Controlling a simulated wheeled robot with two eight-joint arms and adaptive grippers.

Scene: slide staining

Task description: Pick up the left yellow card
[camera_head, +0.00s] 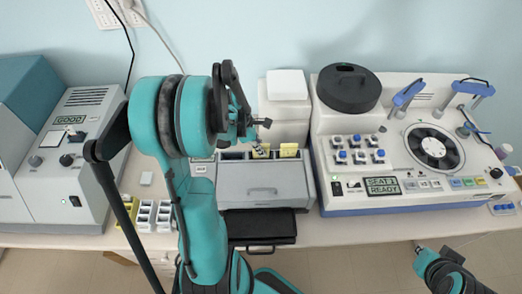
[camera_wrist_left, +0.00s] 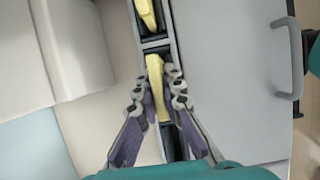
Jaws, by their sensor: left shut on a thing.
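The left yellow card (camera_head: 260,152) stands in a slot at the back of the grey box (camera_head: 264,190). In the left wrist view this card (camera_wrist_left: 155,68) is a narrow yellow strip between my fingers. My left gripper (camera_head: 262,136) is directly above the box's back slots, shut on the left yellow card. In the left wrist view the fingers (camera_wrist_left: 158,92) sit on both sides of it. The right yellow card (camera_head: 288,150) stands in the neighbouring slot and also shows at the top of the left wrist view (camera_wrist_left: 147,14). The card's lower part is hidden in the slot.
A white block (camera_head: 287,85) stands just behind the box. A staining machine (camera_head: 340,150) with a black round lid is close on the right. A grey device (camera_head: 75,140) is on the left. A black tray (camera_head: 262,224) juts out in front. Part of my right arm (camera_head: 445,268) shows lower right.

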